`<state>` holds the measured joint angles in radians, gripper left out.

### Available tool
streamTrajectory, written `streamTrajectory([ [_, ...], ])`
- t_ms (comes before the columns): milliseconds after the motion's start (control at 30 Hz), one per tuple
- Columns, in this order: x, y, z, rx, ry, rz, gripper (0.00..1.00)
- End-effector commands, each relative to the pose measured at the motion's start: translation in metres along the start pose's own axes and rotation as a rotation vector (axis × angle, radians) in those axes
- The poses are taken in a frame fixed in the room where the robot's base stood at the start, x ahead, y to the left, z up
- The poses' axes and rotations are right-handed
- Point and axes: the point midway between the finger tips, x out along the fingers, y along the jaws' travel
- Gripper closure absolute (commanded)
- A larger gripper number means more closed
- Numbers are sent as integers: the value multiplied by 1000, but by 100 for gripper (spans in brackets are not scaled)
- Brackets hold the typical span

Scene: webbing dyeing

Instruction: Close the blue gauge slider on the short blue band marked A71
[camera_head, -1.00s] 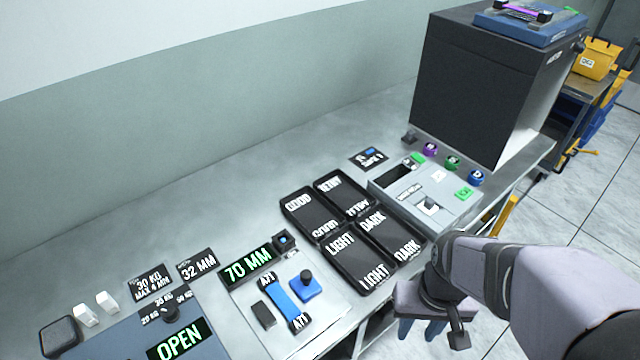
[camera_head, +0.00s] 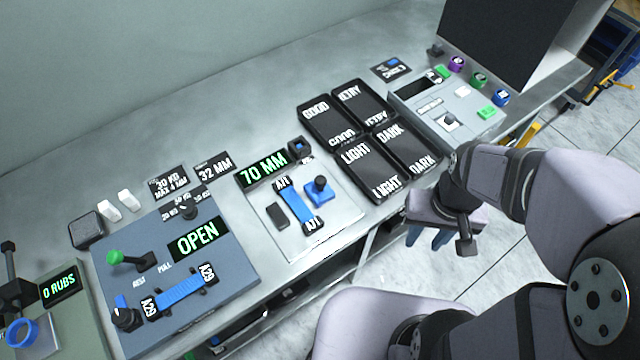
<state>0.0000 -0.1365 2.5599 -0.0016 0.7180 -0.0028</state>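The short blue band (camera_head: 299,207) marked A71 at both ends lies on the light grey gauge plate (camera_head: 338,226), below a display reading 70 MM (camera_head: 263,169). The blue gauge slider (camera_head: 319,192) with its black knob stands just right of the band, with a small gap that I cannot judge exactly. A dark block (camera_head: 278,216) lies on the band's left side. My gripper (camera_head: 428,238) hangs beyond the table's front edge, right of the gauge plate and apart from it. Its blue fingertips point down, partly hidden by the gripper body, and nothing shows held.
Black trays marked LIGHT (camera_head: 368,172), DARK, GOOD and RETRY stand right of the gauge. A blue-grey station (camera_head: 226,275) with an OPEN display, green-knobbed lever and band A29 is at left. A grey button panel (camera_head: 470,135) stands at right.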

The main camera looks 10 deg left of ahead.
Motion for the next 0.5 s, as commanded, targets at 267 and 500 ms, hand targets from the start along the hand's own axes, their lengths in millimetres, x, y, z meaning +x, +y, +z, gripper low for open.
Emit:
streamTrajectory([
  [267, 0, 0, 0, 0, 0, 0, 68],
  [500, -1, 0, 0, -2, 0, 0, 89],
])
